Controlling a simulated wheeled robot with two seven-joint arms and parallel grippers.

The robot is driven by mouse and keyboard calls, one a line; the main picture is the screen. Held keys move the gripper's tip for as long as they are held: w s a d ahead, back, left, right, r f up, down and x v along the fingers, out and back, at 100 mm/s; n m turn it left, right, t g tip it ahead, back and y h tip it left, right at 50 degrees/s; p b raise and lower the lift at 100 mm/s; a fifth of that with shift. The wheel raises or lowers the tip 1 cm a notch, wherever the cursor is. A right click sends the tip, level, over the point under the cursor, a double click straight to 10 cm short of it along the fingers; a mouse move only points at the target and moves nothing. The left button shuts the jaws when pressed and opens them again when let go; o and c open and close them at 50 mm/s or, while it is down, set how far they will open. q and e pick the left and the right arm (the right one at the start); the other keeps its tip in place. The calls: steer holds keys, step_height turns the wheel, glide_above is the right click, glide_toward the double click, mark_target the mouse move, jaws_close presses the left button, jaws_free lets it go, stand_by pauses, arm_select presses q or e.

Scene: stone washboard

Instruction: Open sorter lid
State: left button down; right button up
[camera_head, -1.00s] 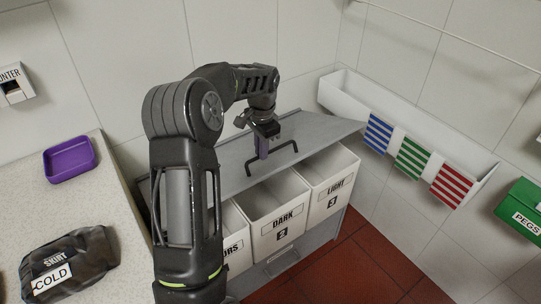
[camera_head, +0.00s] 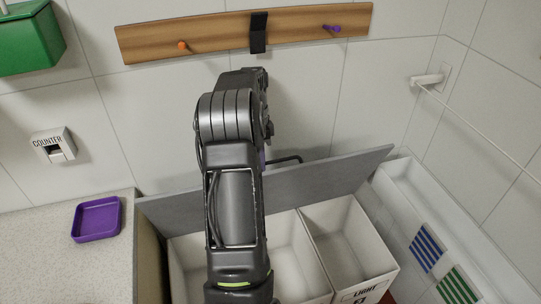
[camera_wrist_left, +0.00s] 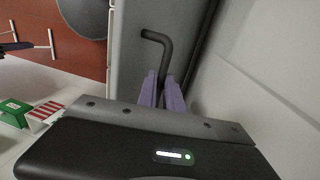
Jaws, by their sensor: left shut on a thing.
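The grey sorter lid (camera_head: 335,181) is raised steeply at the back of the sorter in the head view, close to the tiled wall. Its black handle (camera_head: 287,160) sticks out near the top, partly hidden by my left arm. The open white bins, including the one marked LIGHT (camera_head: 350,245), show below it. In the wrist view the purple fingers of my left gripper (camera_wrist_left: 162,92) are closed around the bent black handle (camera_wrist_left: 157,42), beside the grey lid (camera_wrist_left: 133,60). The gripper is mostly hidden behind my arm in the head view. My right gripper is not in view.
A counter (camera_head: 40,245) with a purple tray (camera_head: 97,219) is at the left. A wooden peg rail (camera_head: 200,36) is on the wall above the lid. A white trough (camera_head: 410,195) with striped labels and a wall rod (camera_head: 480,130) are at the right.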

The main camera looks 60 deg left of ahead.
arm_select(q)
steer(key=shift+s+a+f, duration=0.1)
steer(key=shift+a+f, duration=0.1)
steer(key=shift+a, duration=0.15)
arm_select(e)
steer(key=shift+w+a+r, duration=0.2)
arm_select(q)
steer(key=c, duration=1.9)
jaws_free()
steer(key=shift+c, duration=0.2)
steer(key=o, duration=0.3)
steer(key=shift+a+f, duration=0.1)
steer(key=shift+o, duration=0.7)
steer(key=shift+r, duration=0.2)
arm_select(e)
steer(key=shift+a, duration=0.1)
